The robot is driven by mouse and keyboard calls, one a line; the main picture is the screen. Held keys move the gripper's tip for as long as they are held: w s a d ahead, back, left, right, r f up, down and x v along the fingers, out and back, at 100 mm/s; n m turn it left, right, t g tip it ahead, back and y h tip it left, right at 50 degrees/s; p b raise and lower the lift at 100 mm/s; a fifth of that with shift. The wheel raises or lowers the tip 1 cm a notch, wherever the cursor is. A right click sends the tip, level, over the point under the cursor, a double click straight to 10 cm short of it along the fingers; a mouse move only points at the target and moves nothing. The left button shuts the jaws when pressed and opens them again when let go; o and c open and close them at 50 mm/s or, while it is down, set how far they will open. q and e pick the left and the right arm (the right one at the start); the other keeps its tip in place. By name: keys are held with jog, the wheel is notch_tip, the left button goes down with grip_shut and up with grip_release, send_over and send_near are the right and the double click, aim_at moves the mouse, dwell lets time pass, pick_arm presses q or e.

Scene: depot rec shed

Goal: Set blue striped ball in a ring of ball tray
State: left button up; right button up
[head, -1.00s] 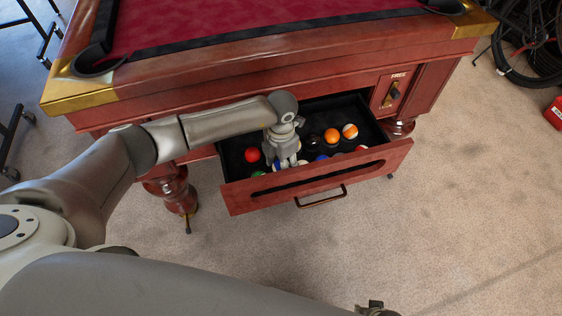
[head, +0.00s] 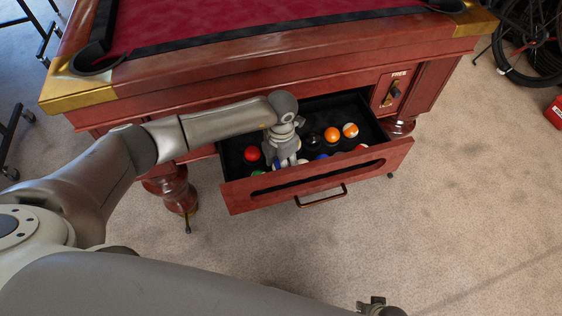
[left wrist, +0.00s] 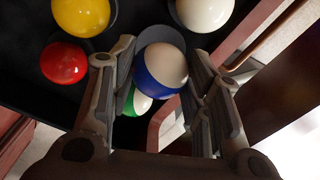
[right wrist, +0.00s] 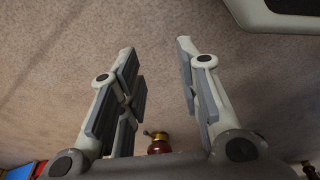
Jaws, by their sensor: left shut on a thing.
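The blue striped ball (left wrist: 160,70) is white with a blue band. My left gripper (left wrist: 158,58) is shut on it, one finger on each side. In the head view my left gripper (head: 283,160) reaches down into the open drawer, and the ball mostly hides behind the fingers. The ball tray (head: 232,163) appears to be this drawer's black interior. In the left wrist view a grey ring (left wrist: 150,40) shows behind the held ball; I cannot tell whether they touch. My right gripper (right wrist: 155,55) is open and empty above the floor.
In the drawer are a red ball (head: 252,154), a black ball (head: 312,140), an orange ball (head: 331,134), an orange striped ball (head: 350,130) and others. The left wrist view shows yellow (left wrist: 80,14), white (left wrist: 204,8) and green-striped (left wrist: 137,103) balls close by. The pool table (head: 200,98) overhangs behind.

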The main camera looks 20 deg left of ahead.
pick_arm(q)
jog(key=shift+f, duration=0.1)
pick_arm(e)
jog(key=shift+w+r, duration=0.25)
pick_arm(q)
jog(key=shift+f, duration=0.3)
pick_arm(e)
jog(key=shift+a+r, duration=0.1)
jog(key=shift+r, duration=0.45)
pick_arm(q)
jog(key=shift+f+b, duration=0.1)
jog(key=shift+b, duration=0.25)
pick_arm(e)
jog(key=shift+w+r, duration=0.3)
pick_arm(q)
jog(key=shift+f, duration=0.1)
pick_arm(e)
jog(key=shift+w+r, duration=0.35)
pick_arm(q)
jog(key=shift+f, duration=0.2)
pick_arm(e)
jog(key=shift+w+r, duration=0.1)
jog(key=shift+r, duration=0.25)
pick_arm(q)
jog(key=shift+b, duration=0.3)
pick_arm(e)
jog(key=shift+w+r, duration=0.15)
jog(key=shift+r, duration=0.1)
